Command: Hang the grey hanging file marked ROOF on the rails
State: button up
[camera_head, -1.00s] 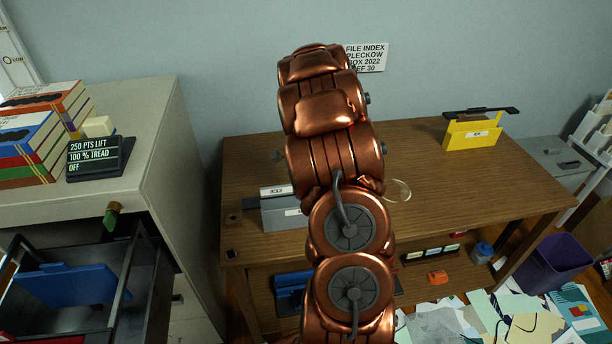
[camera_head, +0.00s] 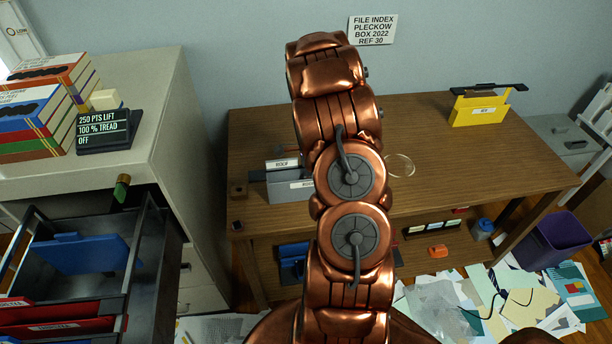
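The grey hanging file (camera_head: 284,189) stands on the wooden desk (camera_head: 440,170), left of my arm, with a white label on its raised tab that seems to read ROOF. Its right end is hidden behind my copper arm. The open drawer (camera_head: 172,270) of the cabinet at left has dark metal rails (camera_head: 139,258). A blue hanging file (camera_head: 80,253) and red files (camera_head: 60,328) are in it. My gripper is not visible; my arm rises through the middle and hides the desk behind it.
A yellow hanging file (camera_head: 480,109) stands at the desk's back right. Binders (camera_head: 45,105) and a small display (camera_head: 104,131) sit on the cabinet top (camera_head: 160,110). A purple bin (camera_head: 552,240) and scattered papers (camera_head: 490,300) are on the floor at right. The desk's right half is mostly clear.

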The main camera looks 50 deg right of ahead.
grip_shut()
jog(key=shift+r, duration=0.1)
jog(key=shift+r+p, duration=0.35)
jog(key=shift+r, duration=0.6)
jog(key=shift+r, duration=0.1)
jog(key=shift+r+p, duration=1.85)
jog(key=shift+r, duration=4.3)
